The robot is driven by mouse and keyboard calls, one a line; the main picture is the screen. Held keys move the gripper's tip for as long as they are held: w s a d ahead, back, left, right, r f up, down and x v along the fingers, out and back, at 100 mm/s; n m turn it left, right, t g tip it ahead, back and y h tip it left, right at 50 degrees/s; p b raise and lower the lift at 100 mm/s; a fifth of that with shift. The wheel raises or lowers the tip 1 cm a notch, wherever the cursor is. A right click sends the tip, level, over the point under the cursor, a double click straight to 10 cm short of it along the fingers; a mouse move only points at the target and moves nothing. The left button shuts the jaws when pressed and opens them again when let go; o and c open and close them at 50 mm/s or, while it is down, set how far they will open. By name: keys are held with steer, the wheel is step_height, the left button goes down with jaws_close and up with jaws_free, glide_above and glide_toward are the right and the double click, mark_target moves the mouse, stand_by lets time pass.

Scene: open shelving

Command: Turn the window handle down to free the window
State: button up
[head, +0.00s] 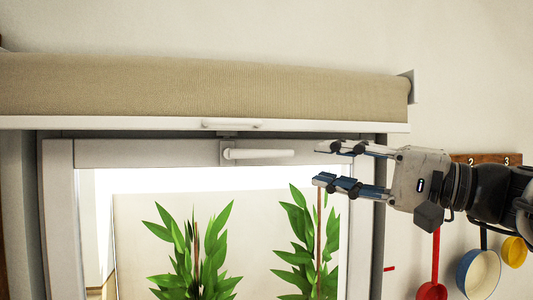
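The window handle (258,154) is a white lever on the top rail of the window frame (140,153). It lies about level, its free end pointing right from a mount at its left. My gripper (320,164) comes in from the right with its two fingers apart, one above the other. The fingertips are just right of the handle's free end in the picture, and nothing shows between them. How far the gripper is from the handle in depth I cannot tell. The window appears shut in its frame.
A rolled beige blind (200,88) with a white bottom bar (70,123) hangs just above the window. Green plants (195,250) show through the glass. At the right, a wooden rack (485,159) holds a red utensil (433,285), a blue pan (478,272) and a yellow one (514,251).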

mark_target(276, 155)
steer(key=p+x, duration=0.1)
steer(key=x, duration=0.9)
steer(key=shift+w+a, duration=0.1)
steer(key=shift+a, duration=0.05)
jaws_close()
stand_by(0.4)
